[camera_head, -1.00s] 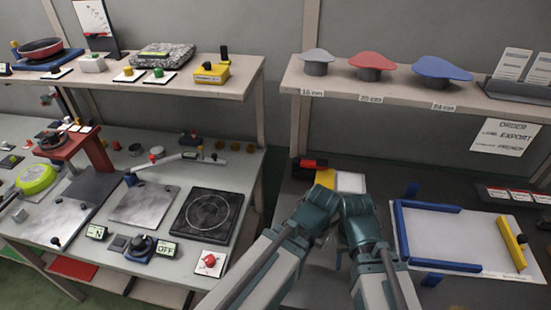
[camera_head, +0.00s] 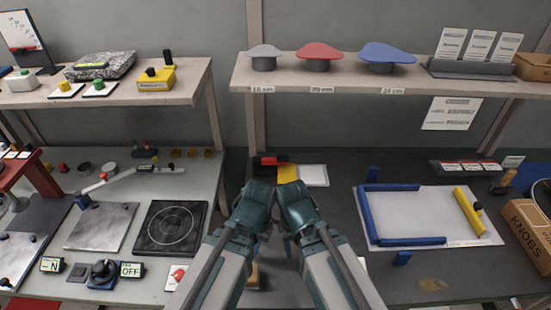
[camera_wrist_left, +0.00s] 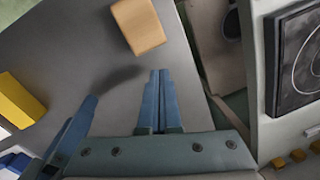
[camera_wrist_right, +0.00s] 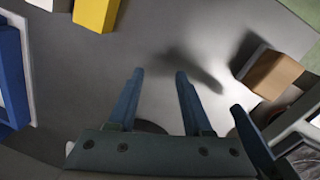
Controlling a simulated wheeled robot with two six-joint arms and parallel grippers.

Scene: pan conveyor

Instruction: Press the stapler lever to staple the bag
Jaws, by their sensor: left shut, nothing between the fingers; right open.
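A low red and black piece (camera_head: 270,160), possibly the stapler, lies at the back of the dark table. A yellow block (camera_head: 288,173) adjoins it, with a flat white piece (camera_head: 313,175) to the right that may be the bag; I cannot tell. A yellow block shows at the left in the left wrist view (camera_wrist_left: 20,100) and at the top in the right wrist view (camera_wrist_right: 96,12). My left gripper (camera_wrist_left: 160,73) is shut and empty above the bare table. My right gripper (camera_wrist_right: 159,74) is open and empty beside it. My arms hide the fingertips in the head view.
A tan block (camera_wrist_left: 138,26) sits on the table near both grippers. The cooking bench with a black hotplate (camera_head: 170,228) is left. A shelf (camera_head: 330,82) hangs above.

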